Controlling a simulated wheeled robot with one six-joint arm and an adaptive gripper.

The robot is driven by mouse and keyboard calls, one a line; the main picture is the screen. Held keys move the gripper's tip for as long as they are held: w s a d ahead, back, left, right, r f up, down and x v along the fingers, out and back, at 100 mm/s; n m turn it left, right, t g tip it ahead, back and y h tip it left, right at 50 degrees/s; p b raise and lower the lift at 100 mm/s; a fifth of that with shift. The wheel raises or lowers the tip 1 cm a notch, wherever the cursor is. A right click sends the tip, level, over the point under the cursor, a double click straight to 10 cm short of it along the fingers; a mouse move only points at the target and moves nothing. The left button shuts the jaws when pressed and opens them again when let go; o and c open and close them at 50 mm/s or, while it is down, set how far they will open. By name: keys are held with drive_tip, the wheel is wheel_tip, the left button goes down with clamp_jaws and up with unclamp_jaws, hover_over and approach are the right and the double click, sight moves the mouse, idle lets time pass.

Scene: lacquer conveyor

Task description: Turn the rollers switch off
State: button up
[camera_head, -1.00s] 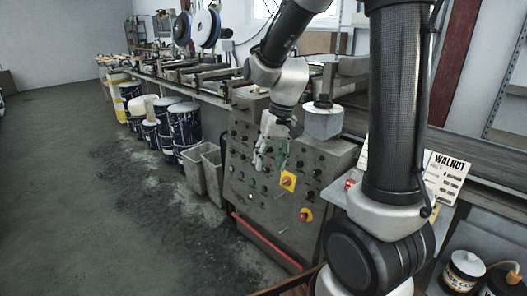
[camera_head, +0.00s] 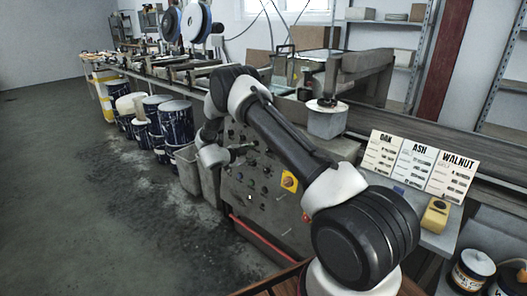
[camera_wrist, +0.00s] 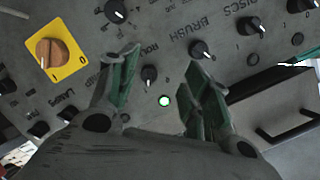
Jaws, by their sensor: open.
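The grey control panel (camera_head: 262,205) stands ahead of my arm and fills the wrist view. In the wrist view, a small black rollers switch (camera_wrist: 149,74) with a white mark sits beside a partly hidden label starting "ROL". A lit greenish-white lamp (camera_wrist: 165,101) is just below it. My gripper (camera_wrist: 160,62) is open, its two green-lined fingers on either side of the switch in the picture; I cannot tell whether they touch it. In the head view my gripper (camera_head: 238,153) is at the panel's upper left, and the switch cannot be made out there.
An orange knob on a yellow plate (camera_wrist: 50,52) is left of my fingers in the wrist view. A brush knob (camera_wrist: 201,50) and a discs knob (camera_wrist: 249,25) are to the right. Grey bins (camera_head: 188,168) and paint drums (camera_head: 176,122) stand left of the panel.

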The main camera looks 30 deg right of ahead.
drive_tip(key=shift+m+g+h, duration=0.4)
drive_tip(key=shift+g+h, duration=0.1)
drive_tip(key=shift+h, duration=0.2)
drive_tip(key=d, duration=0.8)
drive_tip(key=shift+w+d+f, duration=0.1)
drive_tip(key=shift+w+f, duration=0.25)
drive_tip(key=shift+w, duration=0.05)
drive_tip(key=c, duration=1)
